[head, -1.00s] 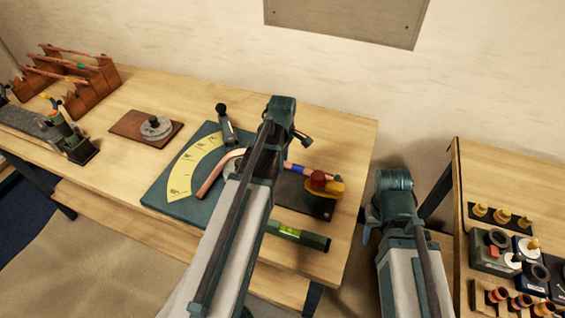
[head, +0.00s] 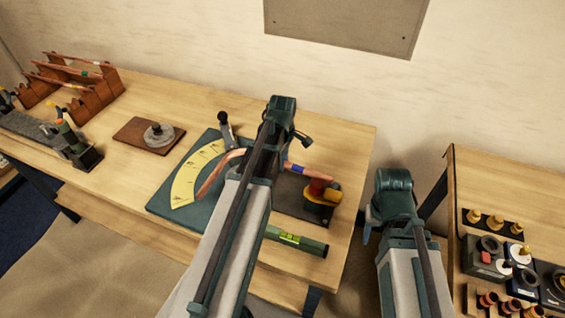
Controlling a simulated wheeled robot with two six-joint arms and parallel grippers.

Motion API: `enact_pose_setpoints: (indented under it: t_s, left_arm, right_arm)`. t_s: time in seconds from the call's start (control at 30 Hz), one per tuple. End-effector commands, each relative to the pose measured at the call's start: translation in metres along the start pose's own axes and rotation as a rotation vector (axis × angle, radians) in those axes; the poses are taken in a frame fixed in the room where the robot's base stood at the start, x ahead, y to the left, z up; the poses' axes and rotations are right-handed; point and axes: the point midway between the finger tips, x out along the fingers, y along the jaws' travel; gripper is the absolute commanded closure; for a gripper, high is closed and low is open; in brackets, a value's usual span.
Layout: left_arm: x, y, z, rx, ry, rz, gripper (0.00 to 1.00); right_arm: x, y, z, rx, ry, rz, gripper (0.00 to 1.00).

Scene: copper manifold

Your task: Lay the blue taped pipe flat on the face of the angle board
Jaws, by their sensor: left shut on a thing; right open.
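The blue taped pipe is a bent copper tube with a blue band (head: 295,168). Its bare leg (head: 212,180) slants over the angle board to the left of my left arm. I cannot tell whether it touches the board's face. The angle board (head: 165,205) is a dark teal plate with a yellow scale (head: 187,181). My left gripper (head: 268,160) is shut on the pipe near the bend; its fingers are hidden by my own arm. My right gripper (head: 368,225) is open and empty, low in the gap between the two tables.
A red and yellow tool (head: 320,190) on a dark plate stands at the pipe's right end. A green level (head: 297,241) lies at the front edge. A black-knobbed post (head: 226,128) rises behind the board. A wooden rack (head: 98,90) stands far left. Fittings (head: 492,220) crowd the right table.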

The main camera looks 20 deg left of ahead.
Motion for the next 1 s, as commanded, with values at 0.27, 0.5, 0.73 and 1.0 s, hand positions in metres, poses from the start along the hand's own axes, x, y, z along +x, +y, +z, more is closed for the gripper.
enact_pose_setpoints:
  t_s: [0.27,0.5,0.73,1.0]
  left_arm:
    - [-0.019,0.0,0.0,0.0,0.0,0.0,1.0]
    - [-0.033,0.0,0.0,0.0,0.0,0.0,1.0]
    - [-0.046,0.0,0.0,0.0,0.0,0.0,1.0]
    - [-0.061,0.0,0.0,0.0,0.0,0.0,1.0]
  right_arm:
    - [-0.019,0.002,0.001,-0.001,0.0,0.0,0.5]
    - [-0.033,0.003,0.002,-0.001,0.0,0.0,0.5]
    - [-0.046,0.004,0.003,-0.001,0.0,0.0,0.5]
    - [-0.06,0.006,0.004,-0.001,0.0,0.0,0.5]
